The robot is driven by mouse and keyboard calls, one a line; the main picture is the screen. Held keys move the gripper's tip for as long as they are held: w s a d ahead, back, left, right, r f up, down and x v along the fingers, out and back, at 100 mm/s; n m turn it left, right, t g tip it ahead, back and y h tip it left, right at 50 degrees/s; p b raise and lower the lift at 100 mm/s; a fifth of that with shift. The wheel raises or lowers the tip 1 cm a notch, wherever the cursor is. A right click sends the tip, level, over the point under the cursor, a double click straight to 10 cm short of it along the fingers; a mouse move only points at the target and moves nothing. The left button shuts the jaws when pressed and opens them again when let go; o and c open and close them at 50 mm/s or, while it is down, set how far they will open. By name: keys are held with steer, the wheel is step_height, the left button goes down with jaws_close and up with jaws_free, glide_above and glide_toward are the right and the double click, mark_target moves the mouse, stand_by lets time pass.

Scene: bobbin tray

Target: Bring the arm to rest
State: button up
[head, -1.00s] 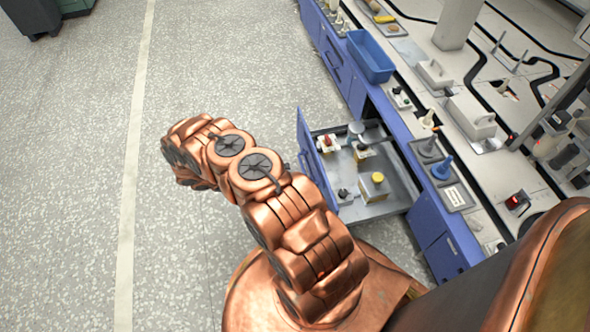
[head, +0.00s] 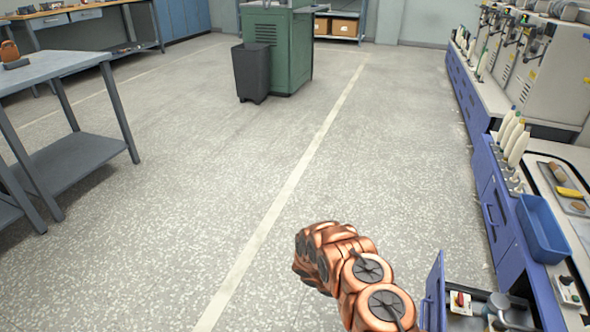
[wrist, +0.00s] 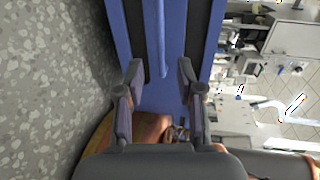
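My arm (head: 352,270) is copper-coloured and folded, at the bottom of the head view, left of an open drawer. Its end is not clearly seen there. In the wrist view my gripper (wrist: 160,80) is open, its two dark fingers well apart with nothing held between them. Beyond the fingers is a blue panel (wrist: 143,30) with a long bar handle; I cannot tell whether anything touches it. The open drawer (head: 436,290) has a blue front and holds small parts, partly cut off by the picture's lower edge.
A blue bin (head: 543,228) stands on the bench at the right, near several white bobbins (head: 514,140). A grey table (head: 60,68) is at the left. A green cabinet (head: 290,50) and a dark waste bin (head: 251,72) stand at the back. The middle floor is clear.

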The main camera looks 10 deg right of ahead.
mark_target(422, 319)
steer(key=x, duration=1)
steer(key=shift+s, duration=0.1)
steer(key=shift+d, duration=0.15)
steer(key=shift+r, duration=0.1)
